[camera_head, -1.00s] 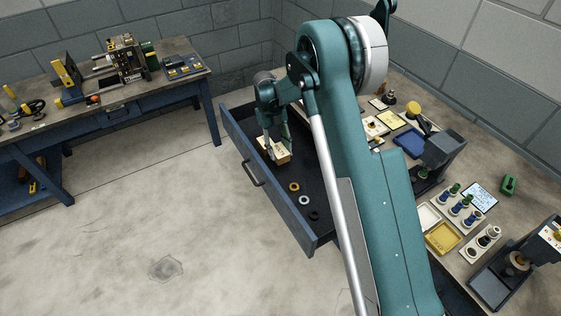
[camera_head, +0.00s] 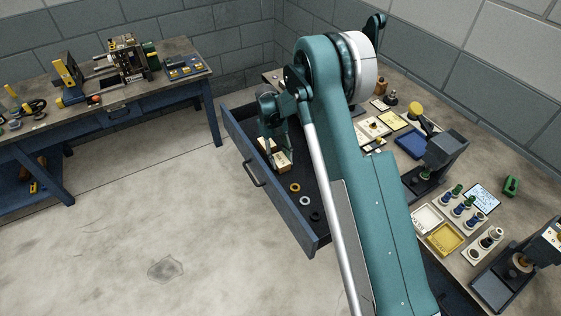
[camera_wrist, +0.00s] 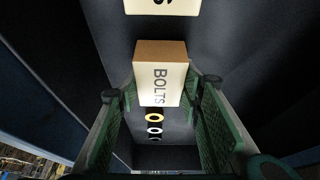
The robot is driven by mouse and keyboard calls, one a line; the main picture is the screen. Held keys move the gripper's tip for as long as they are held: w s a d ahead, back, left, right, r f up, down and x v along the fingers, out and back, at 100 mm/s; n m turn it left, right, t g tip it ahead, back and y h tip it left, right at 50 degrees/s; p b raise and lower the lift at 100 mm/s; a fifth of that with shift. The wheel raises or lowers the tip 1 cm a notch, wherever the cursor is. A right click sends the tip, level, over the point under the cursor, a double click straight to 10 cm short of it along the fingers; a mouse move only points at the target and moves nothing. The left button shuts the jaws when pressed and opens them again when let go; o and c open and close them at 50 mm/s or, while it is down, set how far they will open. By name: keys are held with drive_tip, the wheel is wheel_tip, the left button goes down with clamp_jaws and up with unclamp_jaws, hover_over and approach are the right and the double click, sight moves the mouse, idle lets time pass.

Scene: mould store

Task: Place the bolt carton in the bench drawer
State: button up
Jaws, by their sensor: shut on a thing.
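The bolt carton (camera_wrist: 160,85), a cream box with a brown top and the word BOLTS, is between the green pads of my gripper (camera_head: 278,152). My gripper is shut on it. In the head view the carton (camera_head: 283,161) is inside the open bench drawer (camera_head: 249,176), toward its far end. The carton's underside is hidden, so I cannot tell if it touches the drawer floor. The drawer is blue with a dark inside and a front handle.
A second cream box (camera_wrist: 163,5) is beyond the carton. Yellow (camera_head: 294,187), white (camera_head: 304,201) and black (camera_head: 314,216) rings lie in the drawer's near part. The right bench holds trays and tools. Another bench (camera_head: 110,117) stands at the left.

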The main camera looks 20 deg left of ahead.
drive_tip(key=shift+f, duration=0.2)
drive_tip(key=o, duration=1)
drive_tip(key=shift+r, duration=0.15)
drive_tip(key=p+v, duration=0.1)
drive_tip(key=v, duration=1.1)
idle(0.5)
